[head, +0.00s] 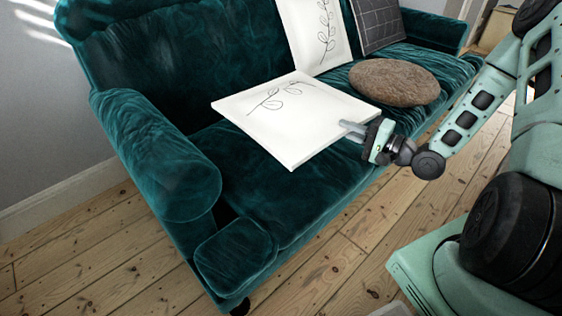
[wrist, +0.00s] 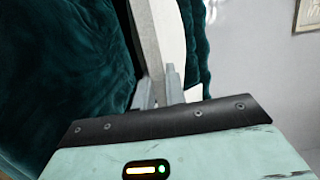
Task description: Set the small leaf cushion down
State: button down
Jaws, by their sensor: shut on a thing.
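The small leaf cushion (head: 290,128) is a white square with a dark leaf drawing. It lies nearly flat, face up, over the seat of the teal velvet sofa (head: 262,192). My gripper (head: 354,128) is shut on its right corner from the front side of the sofa. In the wrist view the cushion's pale edge (wrist: 146,38) runs up from between the fingers (wrist: 158,88). I cannot tell whether its underside touches the seat. A second white leaf cushion (head: 312,30) leans on the sofa's backrest behind it.
A brown round cushion (head: 394,82) lies on the seat right of the held cushion. A dark grid-patterned cushion (head: 377,24) leans on the backrest at the right. The left armrest (head: 165,165) rises beside the seat. The left front seat is bare. Floorboards (head: 310,270) are clear in front.

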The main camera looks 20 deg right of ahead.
jog(key=shift+d+f+b, duration=0.55)
jog(key=shift+f+b, duration=0.8)
jog(key=shift+b, duration=0.2)
jog(key=b, duration=0.5)
send_over(342, 175)
jog(key=shift+n+y, duration=0.3)
jog(key=shift+y, duration=0.1)
notch_tip(342, 175, down, 10)
jog(key=shift+r, duration=0.2)
jog(key=shift+f, duration=0.2)
jog(key=c, duration=1.5)
grip_release()
jog(key=shift+o, duration=0.2)
jog(key=shift+r, duration=0.15)
